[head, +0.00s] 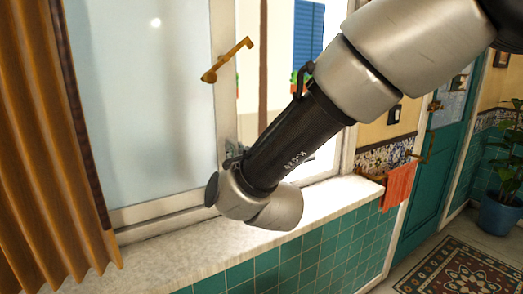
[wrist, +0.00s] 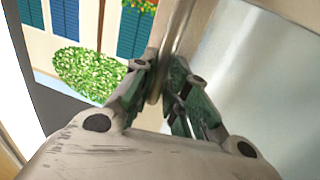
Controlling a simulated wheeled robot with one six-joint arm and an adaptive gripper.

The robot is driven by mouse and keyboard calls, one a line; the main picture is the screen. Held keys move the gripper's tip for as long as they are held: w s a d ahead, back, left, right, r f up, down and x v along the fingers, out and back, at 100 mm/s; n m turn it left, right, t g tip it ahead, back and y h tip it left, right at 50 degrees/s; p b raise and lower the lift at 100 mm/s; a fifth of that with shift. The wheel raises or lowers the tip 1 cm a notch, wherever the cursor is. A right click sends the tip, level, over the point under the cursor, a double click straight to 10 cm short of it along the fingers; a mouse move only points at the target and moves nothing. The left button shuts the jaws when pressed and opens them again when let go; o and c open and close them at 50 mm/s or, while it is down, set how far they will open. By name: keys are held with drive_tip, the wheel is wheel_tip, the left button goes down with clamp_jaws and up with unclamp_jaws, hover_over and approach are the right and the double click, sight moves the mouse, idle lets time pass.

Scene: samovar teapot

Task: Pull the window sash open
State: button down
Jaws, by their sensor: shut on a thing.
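The window sash has a pale frame and a frosted pane (head: 150,95). A brass handle (head: 228,60) sits on its right stile, above my gripper. My gripper (head: 232,155) is low at the right edge of the sash, largely hidden by my arm. In the wrist view my gripper (wrist: 160,88) has its green-grey fingers shut on the narrow upright edge of the window sash (wrist: 178,35). The frosted pane shows to the right (wrist: 260,75). The exact contact between the fingers is partly hidden.
A pale stone sill (head: 180,250) runs below the window above green tiles. An orange curtain (head: 50,140) hangs at the left. Blue shutters (head: 307,40) show outside, right of the sash. A red towel (head: 398,186), teal door (head: 430,180) and potted plant (head: 500,210) are at the right.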

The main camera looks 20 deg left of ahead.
drive_tip(key=shift+s+a, duration=1.1)
drive_tip(key=shift+s, duration=0.3)
drive_tip(key=shift+r, duration=0.1)
drive_tip(key=c, duration=1.5)
unclamp_jaws()
drive_tip(key=shift+s, duration=0.1)
drive_tip(key=v, duration=1.1)
drive_tip(key=shift+s+d, duration=0.3)
